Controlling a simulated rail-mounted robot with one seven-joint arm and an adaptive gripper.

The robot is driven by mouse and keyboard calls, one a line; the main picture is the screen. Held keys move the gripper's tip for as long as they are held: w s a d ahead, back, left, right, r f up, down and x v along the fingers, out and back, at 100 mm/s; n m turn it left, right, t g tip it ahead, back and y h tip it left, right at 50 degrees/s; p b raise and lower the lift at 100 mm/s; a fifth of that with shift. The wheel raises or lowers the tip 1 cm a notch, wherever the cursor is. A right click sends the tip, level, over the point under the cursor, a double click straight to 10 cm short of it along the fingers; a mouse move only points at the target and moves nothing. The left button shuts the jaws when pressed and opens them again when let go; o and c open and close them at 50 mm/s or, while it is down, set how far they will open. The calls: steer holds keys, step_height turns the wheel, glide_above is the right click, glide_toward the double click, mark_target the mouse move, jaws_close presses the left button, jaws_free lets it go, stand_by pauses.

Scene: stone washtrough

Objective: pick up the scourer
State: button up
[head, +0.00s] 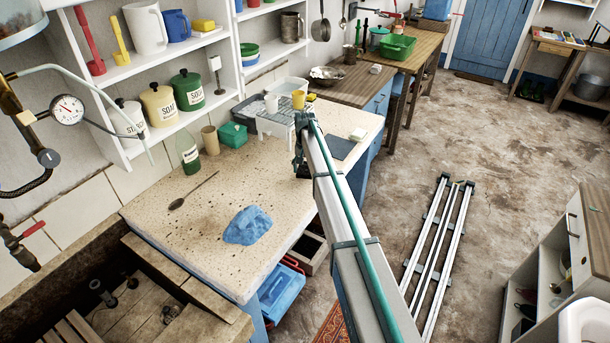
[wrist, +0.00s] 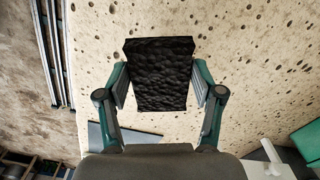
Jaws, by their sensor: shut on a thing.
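The scourer (wrist: 160,75) is a black, rough, roughly rectangular pad in the wrist view. My gripper (wrist: 160,88) has one green-and-grey finger against each of its side edges and is shut on it. The stone worktop shows behind and around the pad; how far the pad is above it I cannot tell. In the head view my gripper (head: 299,163) is over the right part of the worktop, mostly behind my arm, and the scourer is largely hidden there.
The speckled worktop (head: 215,225) carries a blue cloth (head: 247,226), a spoon (head: 192,191), a green bottle (head: 187,151) and a green box (head: 233,135). A white dish rack (head: 276,120) stands behind my gripper. A dark flat board (head: 340,147) lies to its right.

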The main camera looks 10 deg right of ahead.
steer(key=s+a+r+b, duration=0.1)
steer(key=s+r+b, duration=0.4)
steer(key=s+r, duration=0.5)
steer(key=shift+s+a+r, duration=0.15)
steer(key=shift+s+r, duration=0.2)
steer(key=shift+s, duration=1.65)
